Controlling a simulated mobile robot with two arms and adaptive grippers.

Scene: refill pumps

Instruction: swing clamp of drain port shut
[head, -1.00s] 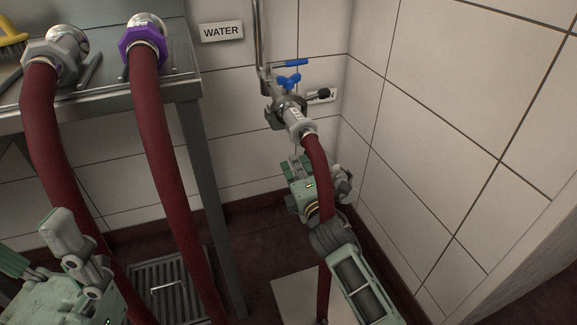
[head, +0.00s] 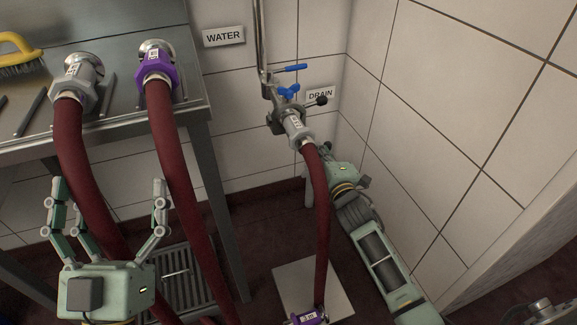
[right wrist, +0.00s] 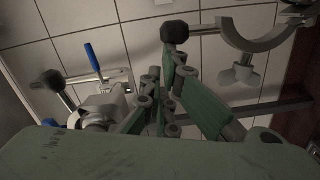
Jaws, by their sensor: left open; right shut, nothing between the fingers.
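The drain port (head: 280,104) is on the back wall, with a metal clamp, a blue wing nut (head: 289,90) and a black-knobbed handle (head: 321,100). A red hose's pale end fitting (head: 298,130) is at the port; I cannot tell whether the clamp is fully closed. In the right wrist view a curved metal clamp half (right wrist: 268,38) shows at upper right, with a black knob (right wrist: 175,32) beside it. My right gripper (head: 311,188) is below the port, partly hidden by the hose; its fingers (right wrist: 165,105) are shut and empty. My left gripper (head: 110,195) is open and empty at lower left.
A steel counter (head: 120,115) at left holds a grey hose coupling (head: 78,80) and a purple one (head: 157,68). Their red hoses hang past its edge. A purple fitting (head: 308,316) is low at the front. A tiled wall (head: 450,110) bounds the right.

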